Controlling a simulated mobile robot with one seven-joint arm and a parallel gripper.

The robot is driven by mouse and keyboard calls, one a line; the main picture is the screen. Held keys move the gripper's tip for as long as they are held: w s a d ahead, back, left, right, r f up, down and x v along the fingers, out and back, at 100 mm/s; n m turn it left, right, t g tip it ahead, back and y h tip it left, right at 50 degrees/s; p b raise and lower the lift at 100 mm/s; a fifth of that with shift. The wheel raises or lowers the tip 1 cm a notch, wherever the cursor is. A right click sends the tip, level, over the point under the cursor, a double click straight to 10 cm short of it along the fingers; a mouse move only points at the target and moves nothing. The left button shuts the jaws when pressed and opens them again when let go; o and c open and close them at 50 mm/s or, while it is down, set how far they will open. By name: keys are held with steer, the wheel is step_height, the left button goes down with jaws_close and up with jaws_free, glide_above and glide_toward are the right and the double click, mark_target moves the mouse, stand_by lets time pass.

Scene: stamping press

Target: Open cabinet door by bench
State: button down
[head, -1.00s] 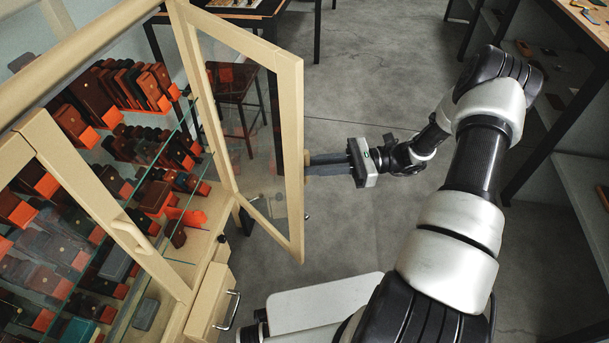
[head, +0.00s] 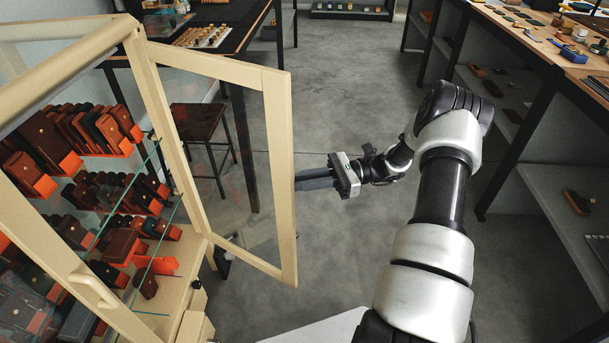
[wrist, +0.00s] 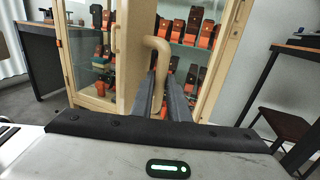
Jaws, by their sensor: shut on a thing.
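The cabinet door (head: 280,170), a pale wood frame with a glass pane, stands swung out from the cabinet (head: 100,70) in the head view. My gripper (head: 299,181) is at the outer side of the door's free edge. In the wrist view, its two dark fingers (wrist: 165,98) are shut on the door handle (wrist: 157,65), a curved pale bar. The door (wrist: 134,45) also shows there close in front. In the head view the handle is hidden behind the door frame.
Glass shelves in the cabinet hold several brown leather goods (head: 95,130). A dark stool (head: 200,125) and a table (head: 215,40) stand beyond the door. A workbench with lower shelves (head: 550,60) runs along the right. Grey floor (head: 335,110) lies open between.

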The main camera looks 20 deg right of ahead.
steer(key=shift+w+d+f+b, duration=0.1)
steer(key=shift+w+d+b, duration=0.45)
steer(key=shift+w+d, duration=0.45)
steer(key=shift+w+d+b, duration=0.5)
steer(key=shift+w+d, duration=0.3)
steer(key=shift+w, duration=0.3)
steer(key=c, duration=1.6)
jaws_free()
steer(key=shift+d, duration=0.1)
